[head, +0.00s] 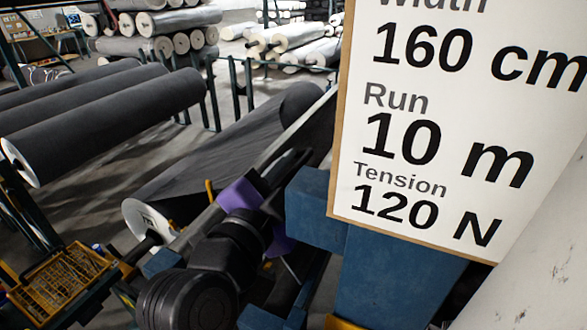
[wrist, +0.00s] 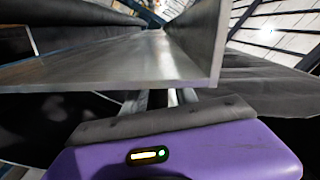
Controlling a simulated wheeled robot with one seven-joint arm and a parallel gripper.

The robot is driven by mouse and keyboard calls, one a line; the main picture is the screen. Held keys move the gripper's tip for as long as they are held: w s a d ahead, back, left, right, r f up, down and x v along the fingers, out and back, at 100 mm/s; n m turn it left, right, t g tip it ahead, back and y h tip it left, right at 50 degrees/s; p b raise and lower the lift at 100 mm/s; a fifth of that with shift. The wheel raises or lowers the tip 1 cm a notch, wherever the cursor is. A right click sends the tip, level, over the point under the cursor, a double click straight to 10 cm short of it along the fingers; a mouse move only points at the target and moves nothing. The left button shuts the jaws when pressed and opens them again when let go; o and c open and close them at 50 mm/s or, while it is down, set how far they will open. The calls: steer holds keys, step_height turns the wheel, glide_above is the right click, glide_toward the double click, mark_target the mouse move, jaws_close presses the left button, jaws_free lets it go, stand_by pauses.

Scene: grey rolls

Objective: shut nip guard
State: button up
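A grey metal angle-section bar, which looks like the nip guard (wrist: 120,68), crosses the wrist view just ahead of my gripper. Its flat face and upright right-hand lip are toward me. My gripper (wrist: 166,97) has a purple body, with two pale fingers reaching to the bar's lower edge. A gap shows between the fingers, but their tips are hidden by the bar, so I cannot tell whether they touch or hold it. In the head view my purple wrist shows beside a blue machine frame (head: 312,205); the fingers are not clear there.
A sign board (head: 420,120) reading 160 cm, 10 m and 120 N blocks the right of the head view. A large grey roll (head: 145,218) with loose fabric lies beyond my arm. Dark rolls (head: 110,110) lie at left. A yellow tray (head: 62,280) is at lower left.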

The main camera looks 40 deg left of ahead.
jaws_close()
steer(key=shift+d+f, duration=0.1)
steer(key=shift+f, duration=0.15)
stand_by(1.1)
